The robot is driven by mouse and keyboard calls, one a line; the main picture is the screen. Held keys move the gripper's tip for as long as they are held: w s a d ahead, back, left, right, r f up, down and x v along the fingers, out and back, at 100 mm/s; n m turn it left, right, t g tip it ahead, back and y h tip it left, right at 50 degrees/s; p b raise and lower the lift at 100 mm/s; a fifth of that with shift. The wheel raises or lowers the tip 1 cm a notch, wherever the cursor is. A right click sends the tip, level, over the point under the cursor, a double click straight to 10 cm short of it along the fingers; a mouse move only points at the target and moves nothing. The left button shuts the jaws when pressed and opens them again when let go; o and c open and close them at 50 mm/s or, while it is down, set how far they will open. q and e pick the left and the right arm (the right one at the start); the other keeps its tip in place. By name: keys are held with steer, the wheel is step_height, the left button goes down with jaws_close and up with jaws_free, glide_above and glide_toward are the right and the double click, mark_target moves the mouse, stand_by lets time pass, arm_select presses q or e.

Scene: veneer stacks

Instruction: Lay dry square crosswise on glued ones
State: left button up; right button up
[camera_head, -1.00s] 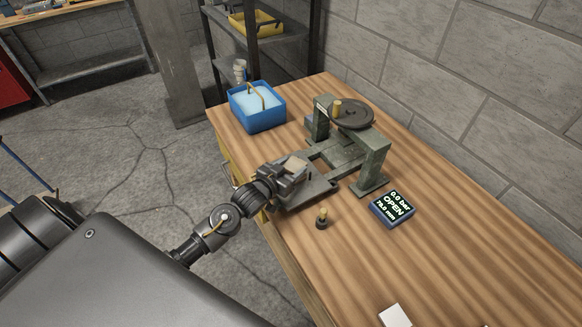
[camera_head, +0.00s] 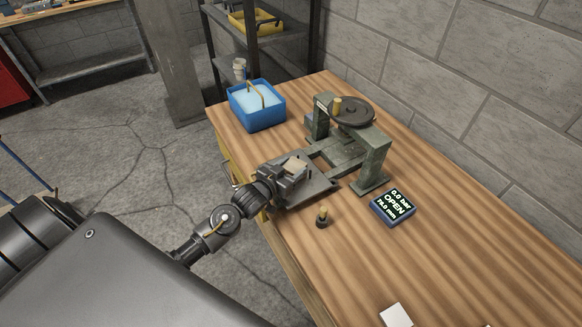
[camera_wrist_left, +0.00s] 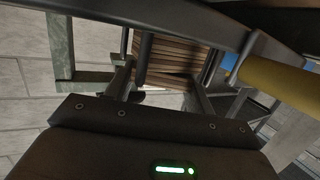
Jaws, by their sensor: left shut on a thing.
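My left gripper (camera_head: 292,178) is at the front of the grey-green press (camera_head: 372,160), over its flat grey plate (camera_head: 318,190). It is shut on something. A small tan piece (camera_head: 294,164) shows at the gripper, probably a veneer square; most of it is hidden, and I cannot tell whether it touches the plate. The left wrist view shows brown striped wood (camera_wrist_left: 182,55) beyond the fingers, which I cannot tell apart as veneer or bench top. No separate glued squares can be made out. My right gripper is out of view.
A blue tub (camera_head: 262,121) with pale blue content and a yellowish handle stands at the back left of the bench (camera_head: 440,245). A display (camera_head: 393,207) reads 0.0 bar, OPEN. A white block (camera_head: 395,315) lies at the near edge.

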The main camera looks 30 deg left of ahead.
arm_select(q)
steer(key=shift+f, duration=0.1)
steer(key=o, duration=0.6)
steer(key=shift+c, duration=0.2)
steer(key=o, duration=0.5)
steer(key=shift+o, duration=0.2)
steer(key=shift+w+a, duration=0.1)
steer(key=shift+a, duration=0.05)
steer(key=shift+s, duration=0.35)
steer(key=v, duration=0.3)
steer(key=b+v, duration=0.1)
steer(key=v, duration=0.2)
steer(key=d+b+v, duration=0.1)
steer(key=v, duration=0.2)
steer(key=shift+s+a, duration=0.25)
steer(key=shift+s, duration=0.45)
